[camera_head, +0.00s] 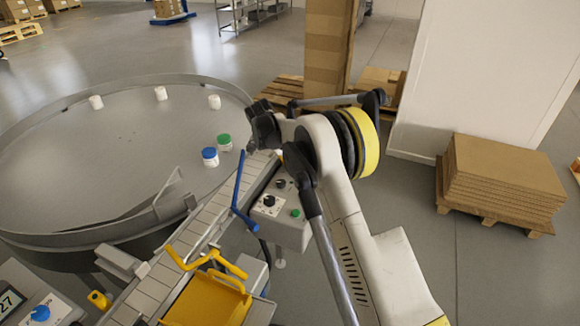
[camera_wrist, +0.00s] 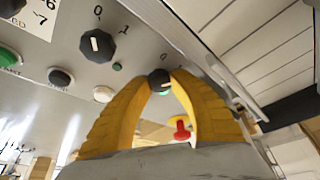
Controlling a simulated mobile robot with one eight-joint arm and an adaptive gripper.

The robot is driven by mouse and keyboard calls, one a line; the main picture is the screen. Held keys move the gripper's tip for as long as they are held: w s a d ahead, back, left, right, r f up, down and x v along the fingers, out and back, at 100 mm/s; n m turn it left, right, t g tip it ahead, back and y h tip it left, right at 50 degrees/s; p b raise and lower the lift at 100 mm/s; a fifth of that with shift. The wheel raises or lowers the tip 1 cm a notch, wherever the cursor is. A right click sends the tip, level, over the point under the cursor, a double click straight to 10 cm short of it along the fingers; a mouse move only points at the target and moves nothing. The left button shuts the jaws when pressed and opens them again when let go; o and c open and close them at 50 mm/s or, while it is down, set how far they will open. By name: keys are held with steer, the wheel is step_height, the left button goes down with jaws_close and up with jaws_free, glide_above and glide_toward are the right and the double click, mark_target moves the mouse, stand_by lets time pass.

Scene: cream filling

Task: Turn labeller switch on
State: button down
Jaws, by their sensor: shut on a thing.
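In the wrist view, my gripper (camera_wrist: 160,84) has its two yellow fingers closed in on a small black knob (camera_wrist: 159,77) on a grey control panel (camera_wrist: 75,22). The fingers hide part of the knob, and I cannot read its label or setting. Another black rotary switch (camera_wrist: 97,46), marked 0 and 1, sits to the left on the panel. I cannot tell from a label which switch is the labeller's. In the head view, a grey control box (camera_head: 290,233) carries black switches and a green button (camera_head: 296,213). My arm hides my fingers there.
A large round turntable (camera_head: 90,160) with several white jars is at left. A slatted conveyor (camera_head: 150,290) with a blue guide bar (camera_head: 240,185) runs beside the control box. A red-and-yellow button (camera_wrist: 181,128) shows between my fingers. A cardboard stack (camera_head: 500,180) stands at right.

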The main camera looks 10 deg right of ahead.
steer(key=c, duration=1.1)
jaws_free()
steer(key=v, duration=1.2)
steer(key=shift+s+d, duration=0.1)
